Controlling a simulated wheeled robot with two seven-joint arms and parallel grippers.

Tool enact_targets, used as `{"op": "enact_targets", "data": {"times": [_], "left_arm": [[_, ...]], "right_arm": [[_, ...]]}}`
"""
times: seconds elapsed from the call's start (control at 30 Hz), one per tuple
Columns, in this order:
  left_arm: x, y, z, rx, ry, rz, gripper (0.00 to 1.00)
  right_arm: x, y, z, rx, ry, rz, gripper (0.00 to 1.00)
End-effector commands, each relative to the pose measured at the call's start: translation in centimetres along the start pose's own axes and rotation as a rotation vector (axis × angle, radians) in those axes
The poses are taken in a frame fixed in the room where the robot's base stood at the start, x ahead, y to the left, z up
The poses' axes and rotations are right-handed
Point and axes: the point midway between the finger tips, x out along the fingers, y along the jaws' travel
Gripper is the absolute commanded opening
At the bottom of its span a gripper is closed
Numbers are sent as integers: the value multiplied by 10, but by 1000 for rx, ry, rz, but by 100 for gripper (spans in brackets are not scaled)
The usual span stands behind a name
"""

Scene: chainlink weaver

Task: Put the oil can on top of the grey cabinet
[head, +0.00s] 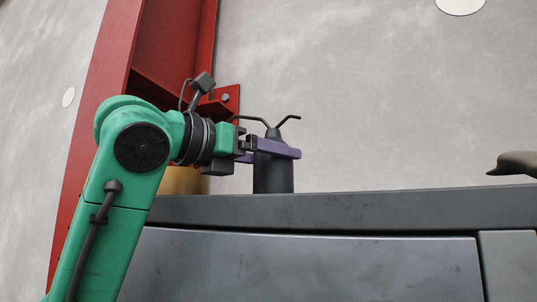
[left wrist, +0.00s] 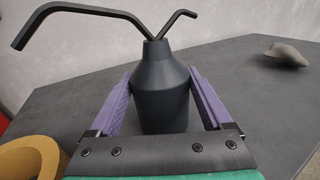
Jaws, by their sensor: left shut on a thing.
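The oil can (head: 273,178) is dark grey with a thin bent spout and handle at its top. It is upright at the top edge of the grey cabinet (head: 340,211) in the head view; its base is partly hidden by the cabinet's front edge. My left gripper (head: 292,150) has its purple fingers on both sides of the can's body, shut on it. In the left wrist view the can (left wrist: 160,90) stands between the two fingers (left wrist: 162,97), over the cabinet's dark top (left wrist: 255,85). I cannot tell whether its base touches the top. My right gripper is not in view.
A yellow round object (head: 183,181) is on the cabinet top behind my left arm; it also shows in the left wrist view (left wrist: 30,158). A grey-brown lump (head: 514,163) lies at the far right. The top between can and lump is clear. A red steel column (head: 150,50) stands behind.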

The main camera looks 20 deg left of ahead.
Motion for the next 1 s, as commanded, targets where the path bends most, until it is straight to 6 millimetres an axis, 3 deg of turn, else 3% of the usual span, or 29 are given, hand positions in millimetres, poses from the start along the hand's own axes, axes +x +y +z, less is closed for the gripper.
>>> {"op": "enact_targets", "data": {"times": [0.27, 0.3, 0.57, 0.67, 0.77, 1.0], "left_arm": [[-1, 0, -6, 0, -3, 0, 0], [-1, 0, -4, 0, -3, 0, 98], [-1, 0, -6, 0, 0, 0, 100], [-11, 0, -7, 1, -2, 1, 100], [-32, 0, -9, 2, -6, 2, 100], [-105, 0, -8, 1, -8, 2, 100]], "right_arm": [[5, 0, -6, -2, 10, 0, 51], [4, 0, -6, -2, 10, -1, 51], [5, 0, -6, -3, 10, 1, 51], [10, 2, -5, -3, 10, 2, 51], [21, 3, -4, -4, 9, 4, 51], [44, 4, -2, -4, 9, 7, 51]]}}
